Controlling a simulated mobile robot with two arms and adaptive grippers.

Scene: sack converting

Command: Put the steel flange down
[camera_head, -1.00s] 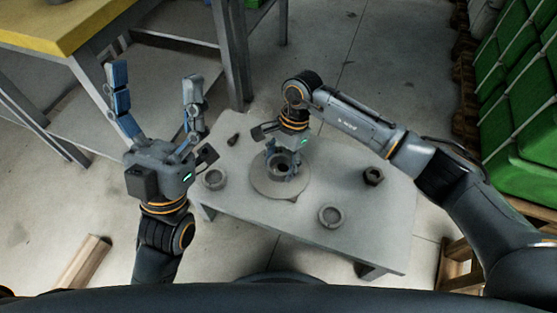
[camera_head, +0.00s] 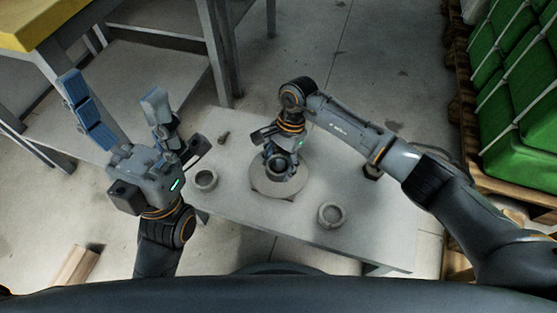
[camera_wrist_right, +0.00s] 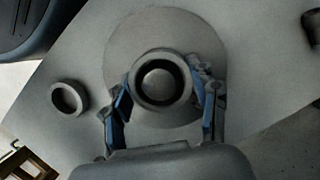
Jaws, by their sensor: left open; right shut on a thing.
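The steel flange (camera_head: 280,166) is a grey ring with a round central hole. My right gripper (camera_wrist_right: 160,82) is shut on it, with one blue finger on each side in the right wrist view. In the head view, my right gripper (camera_head: 281,160) holds it over a flat round disc (camera_head: 276,189) on the grey table (camera_head: 235,205). Whether the flange touches the disc, I cannot tell. The disc also shows behind the flange in the right wrist view (camera_wrist_right: 128,45). My left gripper (camera_head: 112,88) is open and empty, left of the table, with its fingers pointing up.
A grey ring (camera_head: 205,181) sits at the table's left, and another (camera_head: 331,215) at its front right. A small dark part (camera_head: 223,138) lies at the back left. A dark nut (camera_head: 372,171) is partly hidden by my right arm. Green crates (camera_head: 520,110) stand at right.

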